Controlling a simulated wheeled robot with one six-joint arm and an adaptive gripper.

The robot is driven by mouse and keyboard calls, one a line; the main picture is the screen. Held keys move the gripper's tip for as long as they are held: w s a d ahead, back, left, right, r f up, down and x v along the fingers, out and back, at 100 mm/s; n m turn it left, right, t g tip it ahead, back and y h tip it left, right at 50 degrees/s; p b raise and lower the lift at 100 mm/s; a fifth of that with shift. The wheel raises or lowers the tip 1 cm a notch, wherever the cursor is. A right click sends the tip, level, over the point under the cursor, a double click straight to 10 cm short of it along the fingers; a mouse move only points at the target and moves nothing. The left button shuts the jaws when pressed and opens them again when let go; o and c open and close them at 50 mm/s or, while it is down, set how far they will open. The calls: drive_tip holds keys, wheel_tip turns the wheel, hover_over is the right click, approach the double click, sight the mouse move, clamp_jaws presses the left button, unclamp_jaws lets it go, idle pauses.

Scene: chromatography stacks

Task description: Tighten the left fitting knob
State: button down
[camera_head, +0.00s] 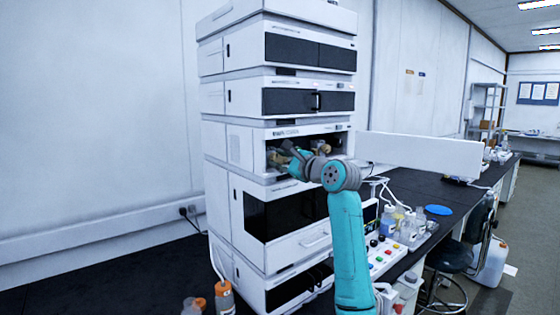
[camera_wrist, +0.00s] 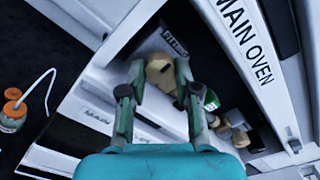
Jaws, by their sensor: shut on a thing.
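The main oven compartment (camera_head: 345,143) is open in the middle of the instrument stack. The left fitting knob (camera_wrist: 160,73) is tan and faceted, inside the compartment; in the head view it shows at the left of the opening (camera_head: 274,157), partly behind my gripper (camera_head: 293,160). In the wrist view the fingers of my gripper (camera_wrist: 159,70) are on either side of this knob, closed on it. A second tan fitting (camera_wrist: 240,138) sits lower right in the wrist view and at the right of the opening in the head view (camera_head: 323,147). The knob's far side is hidden.
A white door panel (camera_head: 425,153) stands out to the right of the opening. A green-marked part (camera_wrist: 210,99) lies close to my right finger. An orange-capped bottle (camera_head: 224,297) stands at the front left.

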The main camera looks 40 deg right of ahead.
drive_tip(key=shift+f, duration=0.1)
idle(0.3)
drive_tip(key=c, duration=1.1)
unclamp_jaws()
drive_tip(key=s, duration=1.2)
drive_tip(key=shift+d, duration=0.25)
drive_tip(key=shift+s, duration=0.1)
